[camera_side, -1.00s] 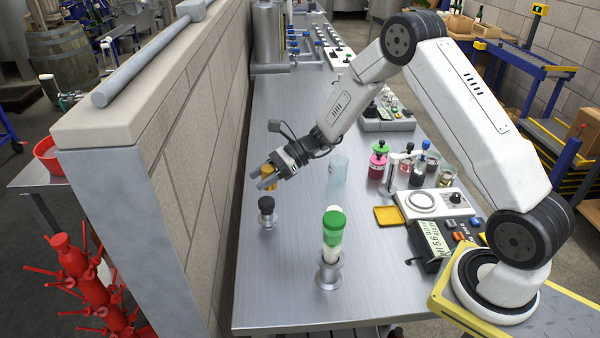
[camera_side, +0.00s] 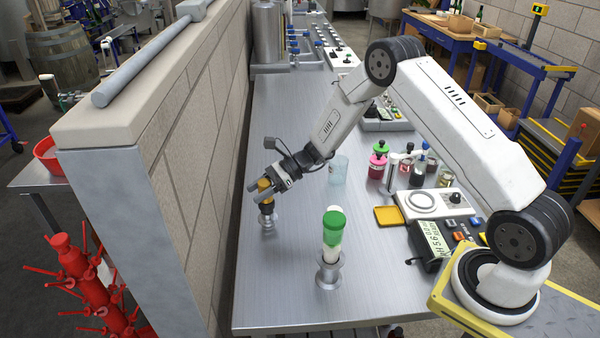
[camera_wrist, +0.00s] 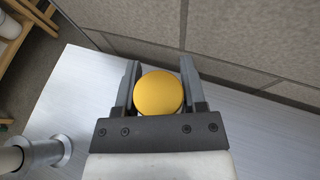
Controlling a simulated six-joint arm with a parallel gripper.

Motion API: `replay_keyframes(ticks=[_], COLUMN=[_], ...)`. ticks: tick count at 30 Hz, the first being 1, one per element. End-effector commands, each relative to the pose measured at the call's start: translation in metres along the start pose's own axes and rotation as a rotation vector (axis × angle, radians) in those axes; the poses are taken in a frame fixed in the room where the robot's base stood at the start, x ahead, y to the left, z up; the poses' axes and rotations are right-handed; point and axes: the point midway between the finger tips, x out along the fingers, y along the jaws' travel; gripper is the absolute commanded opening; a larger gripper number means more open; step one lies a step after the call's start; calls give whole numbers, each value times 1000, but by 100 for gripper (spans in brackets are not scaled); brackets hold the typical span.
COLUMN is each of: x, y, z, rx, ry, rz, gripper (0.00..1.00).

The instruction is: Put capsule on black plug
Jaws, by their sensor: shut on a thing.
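The yellow capsule (camera_side: 264,185) is between the fingers of my gripper (camera_side: 262,191), which is shut on it. In the wrist view the capsule's round yellow top (camera_wrist: 158,94) fills the gap between the two fingers of my gripper (camera_wrist: 158,80). In the side view the capsule is directly over the black plug (camera_side: 267,205), which stands in a small metal holder (camera_side: 268,226) near the wall. The capsule's lower edge meets or overlaps the plug's top in the picture; I cannot tell whether it is seated. The plug is hidden in the wrist view.
A clear beaker (camera_side: 338,170) is behind my gripper. A yellow tray (camera_side: 388,216) and several bottles are further right. The block wall (camera_side: 200,130) runs close along the left.

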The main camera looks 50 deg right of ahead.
Motion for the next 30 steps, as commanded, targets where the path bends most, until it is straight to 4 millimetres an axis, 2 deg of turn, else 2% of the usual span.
replay_keyframes(ticks=[12, 13, 15, 16, 30], x=[1, 1, 1, 1, 0], y=[0, 0, 0, 0, 0], z=[-3, -3, -3, -3, 1], rx=[-1, -1, -1, -1, -1], ry=[0, 0, 0, 0, 0], rz=[0, 0, -1, 0, -1], gripper=[39, 60, 82, 88, 88])
